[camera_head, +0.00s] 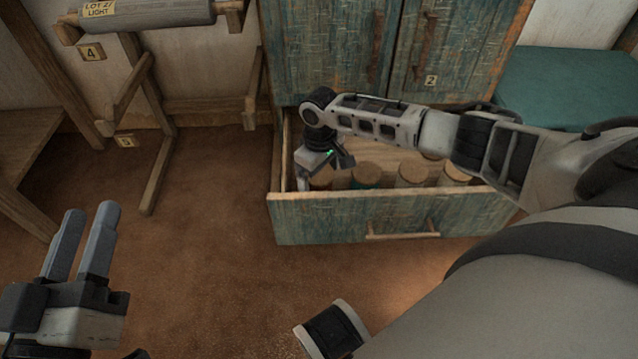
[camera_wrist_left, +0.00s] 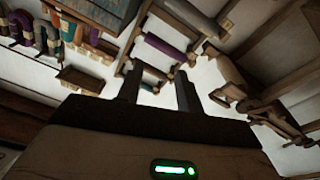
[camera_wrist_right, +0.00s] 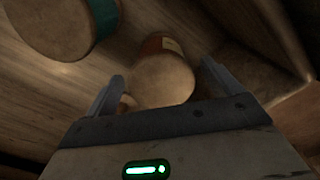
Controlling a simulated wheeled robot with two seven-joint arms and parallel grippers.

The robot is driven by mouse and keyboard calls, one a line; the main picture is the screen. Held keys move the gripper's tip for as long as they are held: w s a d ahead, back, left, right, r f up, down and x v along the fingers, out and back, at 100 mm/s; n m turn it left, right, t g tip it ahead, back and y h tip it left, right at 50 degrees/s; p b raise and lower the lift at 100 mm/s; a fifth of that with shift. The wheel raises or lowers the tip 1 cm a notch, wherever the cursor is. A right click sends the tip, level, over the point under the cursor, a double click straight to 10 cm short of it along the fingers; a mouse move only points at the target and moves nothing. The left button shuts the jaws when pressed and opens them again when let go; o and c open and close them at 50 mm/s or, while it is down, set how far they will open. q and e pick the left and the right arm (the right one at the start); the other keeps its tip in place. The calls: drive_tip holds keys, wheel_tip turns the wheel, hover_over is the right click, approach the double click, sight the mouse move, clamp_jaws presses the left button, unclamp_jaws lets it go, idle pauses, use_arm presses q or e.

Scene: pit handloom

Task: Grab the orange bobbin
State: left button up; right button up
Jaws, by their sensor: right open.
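The orange bobbin (camera_wrist_right: 153,45) lies in the drawer, its pale wooden end (camera_wrist_right: 164,82) facing the right wrist camera. Only a narrow orange band shows in that view. My right gripper (camera_wrist_right: 162,70) is open, one finger on each side of the bobbin's end, with no clear contact. In the head view my right gripper (camera_head: 323,172) reaches down into the drawer's left part, and a brown bobbin end (camera_head: 321,180) shows just under it. My left gripper (camera_head: 90,208) is open and empty above the floor, far left of the drawer.
The open drawer (camera_head: 330,222) has a front wall with a wooden handle (camera_head: 403,234). A teal bobbin (camera_wrist_right: 104,14) lies beside the orange one. Several more bobbins (camera_head: 412,175) stand to the right. Cabinet doors (camera_head: 325,50) rise behind. A wooden frame (camera_head: 160,160) stands at left.

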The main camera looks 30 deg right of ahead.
wheel_tip(320, 180, down, 4)
drive_tip(key=shift+r+b, duration=0.2)
drive_tip(key=shift+b, duration=0.8)
drive_tip(key=shift+w+f, duration=0.1)
drive_tip(key=shift+f, duration=0.05)
use_arm(q)
drive_tip(key=r+m+t+h, duration=0.1)
drive_tip(key=r+m, duration=0.1)
drive_tip(key=r+m+t+h, duration=0.1)
drive_tip(key=r+m, duration=0.1)
drive_tip(key=shift+w+a+r+t+h, duration=0.2)
drive_tip(key=shift+r+t+h, duration=0.1)
drive_tip(key=shift+r, duration=0.1)
use_arm(e)
drive_tip(key=c, duration=1.1)
